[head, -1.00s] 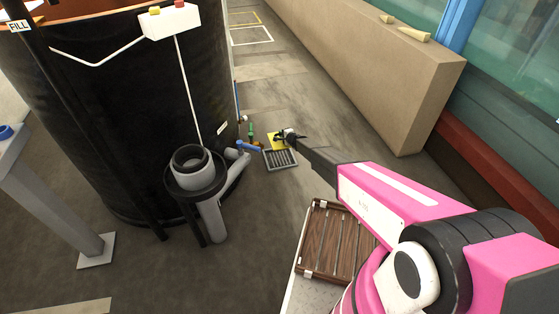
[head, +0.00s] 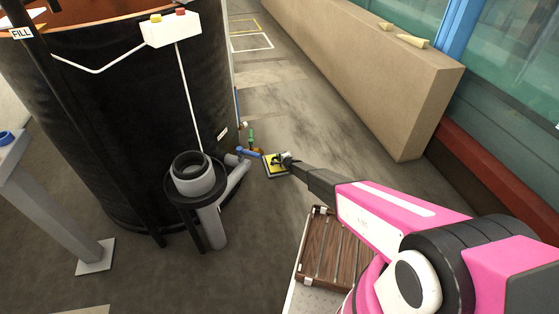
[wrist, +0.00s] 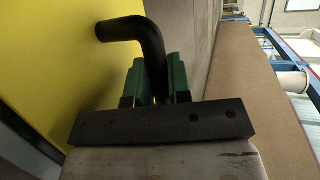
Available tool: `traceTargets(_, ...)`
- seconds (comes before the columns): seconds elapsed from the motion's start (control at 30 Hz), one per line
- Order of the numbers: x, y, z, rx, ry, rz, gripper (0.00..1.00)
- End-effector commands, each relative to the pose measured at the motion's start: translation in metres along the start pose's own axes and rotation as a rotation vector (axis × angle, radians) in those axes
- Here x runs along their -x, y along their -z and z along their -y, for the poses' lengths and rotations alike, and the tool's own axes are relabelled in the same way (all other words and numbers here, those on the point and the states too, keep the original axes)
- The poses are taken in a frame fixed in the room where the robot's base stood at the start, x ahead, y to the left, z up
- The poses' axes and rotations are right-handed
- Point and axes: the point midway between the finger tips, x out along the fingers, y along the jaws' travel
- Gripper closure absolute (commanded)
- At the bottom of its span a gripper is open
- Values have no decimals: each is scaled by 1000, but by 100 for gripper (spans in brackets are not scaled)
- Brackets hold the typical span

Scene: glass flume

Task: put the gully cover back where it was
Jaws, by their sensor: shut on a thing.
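The gully cover is a yellow plate with a bent black handle. In the head view the cover (head: 272,170) lies over the spot of the floor grating, beside the foot of the black tank. Only a dark edge shows around it, and I cannot tell whether it rests flat or hangs just above. My gripper (head: 283,158) is at the cover's handle. In the wrist view the green fingers of my gripper (wrist: 160,88) are shut on the black handle (wrist: 150,38), with the yellow cover (wrist: 55,75) filling the left side.
The black tank (head: 120,120) stands close on the left, with grey pipework (head: 205,190) and a blue valve handle (head: 247,152) near the cover. A tan wall (head: 370,85) runs along the right. The floor between (head: 300,110) is clear. A wooden slatted rack (head: 330,250) is in front.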

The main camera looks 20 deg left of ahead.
Motion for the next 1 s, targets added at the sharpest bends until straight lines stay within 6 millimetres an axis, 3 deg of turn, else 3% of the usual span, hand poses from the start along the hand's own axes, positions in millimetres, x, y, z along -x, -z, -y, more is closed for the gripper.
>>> traceTargets(0.1, -6, 2, -13, 0, 1, 1, 100)
traceTargets(0.47, -6, 2, -16, 0, 1, 1, 100)
traceTargets(0.5, -6, 2, -17, 0, 0, 0, 78)
traceTargets(0.57, -6, 2, -17, 0, 0, 0, 58)
traceTargets(1.0, -2, 1, -14, 1, 0, 0, 56)
